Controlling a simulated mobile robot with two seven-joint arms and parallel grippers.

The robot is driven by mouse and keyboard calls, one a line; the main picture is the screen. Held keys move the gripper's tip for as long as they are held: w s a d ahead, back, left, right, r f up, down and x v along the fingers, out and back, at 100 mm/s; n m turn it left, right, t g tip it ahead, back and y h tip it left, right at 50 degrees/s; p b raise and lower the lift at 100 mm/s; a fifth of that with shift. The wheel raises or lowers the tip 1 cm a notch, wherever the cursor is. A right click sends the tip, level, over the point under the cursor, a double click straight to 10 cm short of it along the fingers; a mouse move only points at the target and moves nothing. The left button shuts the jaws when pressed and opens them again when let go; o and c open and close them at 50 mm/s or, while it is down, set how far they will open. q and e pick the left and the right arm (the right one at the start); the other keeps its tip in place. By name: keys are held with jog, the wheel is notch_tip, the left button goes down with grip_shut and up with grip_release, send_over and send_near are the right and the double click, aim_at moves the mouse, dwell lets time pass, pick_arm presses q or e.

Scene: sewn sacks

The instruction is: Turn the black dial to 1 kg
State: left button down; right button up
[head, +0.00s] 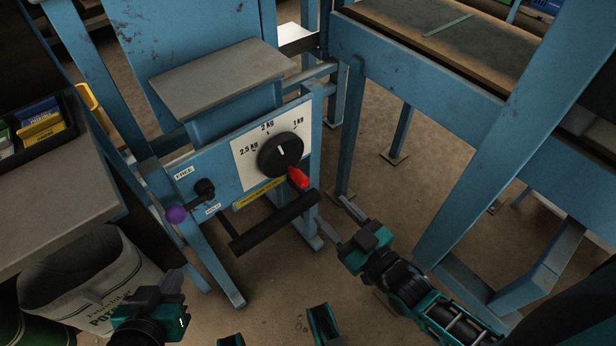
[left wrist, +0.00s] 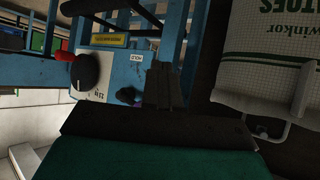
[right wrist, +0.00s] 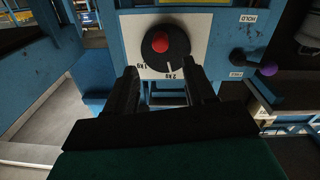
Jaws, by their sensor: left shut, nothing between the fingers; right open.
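The black dial (head: 280,152) is on a white scale plate (head: 245,166) marked 2.5, 2 and 1 KG, on a blue machine. Its white mark points nearly at 2 KG. A red tip (head: 298,178) sticks out at its lower right; in the right wrist view it covers part of the dial (right wrist: 158,58). My right gripper (head: 335,220) is open and empty, below and right of the dial, apart from it. My left gripper (head: 90,296) is shut and empty at the lower left, before a potato sack; the dial (left wrist: 90,70) also shows in the left wrist view.
A black bar (head: 275,222) juts out below the dial. A lever with a purple knob (head: 176,214) is left of it, near FREE and HOLD labels. A blue-framed table (head: 440,75) stands right. A potato sack (head: 105,285) and a grey counter (head: 60,205) are left.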

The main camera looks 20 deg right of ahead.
aim_at(306, 186)
jog(key=b+x, duration=0.2)
jog(key=x, duration=0.8)
jog(key=shift+w+a+f+b, duration=0.1)
jog(key=shift+w+a+b, duration=0.1)
jog(key=shift+w+b, duration=0.15)
jog(key=shift+w+a, duration=0.1)
jog(key=shift+w, duration=0.3)
pick_arm(q)
jog(key=shift+d+f, duration=0.45)
jog(key=shift+f, duration=0.35)
jog(key=shift+a, duration=0.1)
pick_arm(e)
grip_shut()
